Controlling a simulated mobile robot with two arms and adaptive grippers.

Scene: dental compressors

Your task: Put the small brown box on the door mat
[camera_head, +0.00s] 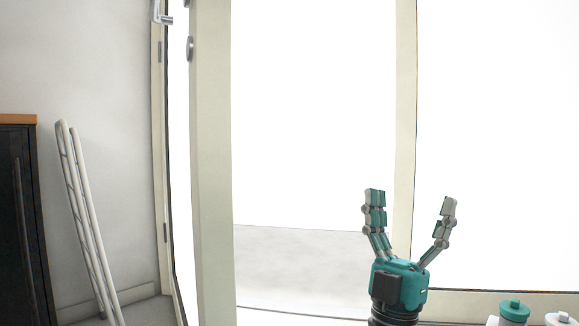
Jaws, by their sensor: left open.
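My left gripper (411,200) is raised at the lower right of the head view. Its fingers point up and are spread wide apart, with nothing between them. Neither the small brown box nor the door mat shows in this view. My right gripper is not in view.
A pale door (211,170) with a metal handle stands at centre left. Bright white panes and a pale upright post (404,120) are behind my gripper. A white folded rack (86,220) leans on the left wall by a dark cabinet (22,220).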

